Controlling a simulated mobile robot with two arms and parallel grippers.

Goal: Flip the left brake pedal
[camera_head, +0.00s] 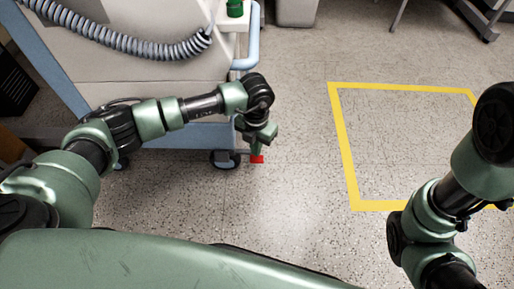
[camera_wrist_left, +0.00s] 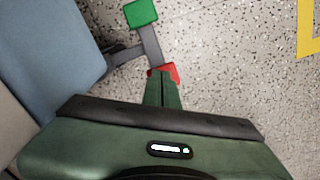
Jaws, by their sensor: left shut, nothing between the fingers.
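My left gripper (camera_head: 257,150) is shut and empty, pointing down at the lower corner of a white and blue cart (camera_head: 160,70). A red brake pedal (camera_head: 257,159) shows just past its fingertips. In the left wrist view, the shut fingers (camera_wrist_left: 161,75) overlap the red pedal (camera_wrist_left: 172,70), hiding part of it; I cannot tell if they touch. A green pedal (camera_wrist_left: 140,14) on a grey lever (camera_wrist_left: 148,45) sits beyond the red one. A black caster (camera_head: 225,159) is beside the gripper. My right gripper is out of view; only part of that arm shows.
A yellow floor outline (camera_head: 345,145) lies to the right, with clear speckled floor inside and around it. A coiled grey hose (camera_head: 125,42) hangs on the cart. Chair or table legs (camera_head: 475,20) stand at the back right.

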